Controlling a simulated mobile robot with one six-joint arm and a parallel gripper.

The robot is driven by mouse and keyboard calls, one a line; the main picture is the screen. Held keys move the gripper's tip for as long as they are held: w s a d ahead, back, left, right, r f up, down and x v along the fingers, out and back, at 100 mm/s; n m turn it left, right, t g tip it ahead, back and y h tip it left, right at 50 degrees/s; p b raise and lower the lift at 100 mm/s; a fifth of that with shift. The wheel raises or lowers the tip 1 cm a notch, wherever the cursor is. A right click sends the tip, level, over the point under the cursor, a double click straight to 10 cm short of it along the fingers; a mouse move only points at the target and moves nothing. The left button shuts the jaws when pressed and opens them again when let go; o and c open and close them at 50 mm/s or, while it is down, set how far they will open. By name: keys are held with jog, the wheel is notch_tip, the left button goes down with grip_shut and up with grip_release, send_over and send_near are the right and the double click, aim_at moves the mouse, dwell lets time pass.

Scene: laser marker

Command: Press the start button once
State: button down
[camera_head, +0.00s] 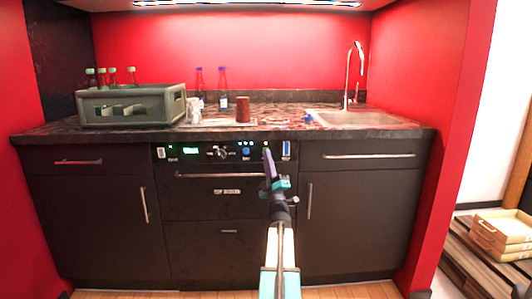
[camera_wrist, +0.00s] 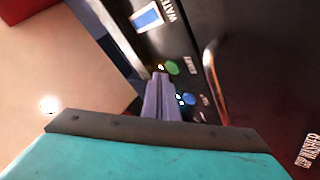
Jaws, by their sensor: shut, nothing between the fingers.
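The dark control panel of the cup washer (camera_head: 205,158) is below the counter. In the wrist view a round green button (camera_wrist: 173,67) sits on it, beside a small label that seems to read START. My gripper (camera_head: 268,153) is shut and empty, pointing at the panel. In the wrist view its purple fingertips (camera_wrist: 159,78) are just beside and below the green button; I cannot tell whether they touch the panel. In the head view the fingers hide the green button. A small yellowish light (camera_wrist: 161,67) shows just by the fingertips.
A blue button (camera_head: 246,152) and a knob (camera_head: 222,152) are left of my gripper. A blue-and-white window (camera_head: 286,150) marked WATER is right. The washer's bar handle (camera_head: 220,175) sticks out below the panel. The counter (camera_head: 330,131) overhangs above.

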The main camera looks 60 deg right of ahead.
jog(key=shift+a, duration=0.1)
jog(key=shift+s+a+b, duration=0.3)
jog(key=shift+s+a, duration=0.45)
jog(key=shift+a, duration=0.25)
jog(key=shift+s+a+b, duration=0.3)
jog(key=shift+s+a, duration=0.4)
jog(key=shift+a, duration=0.25)
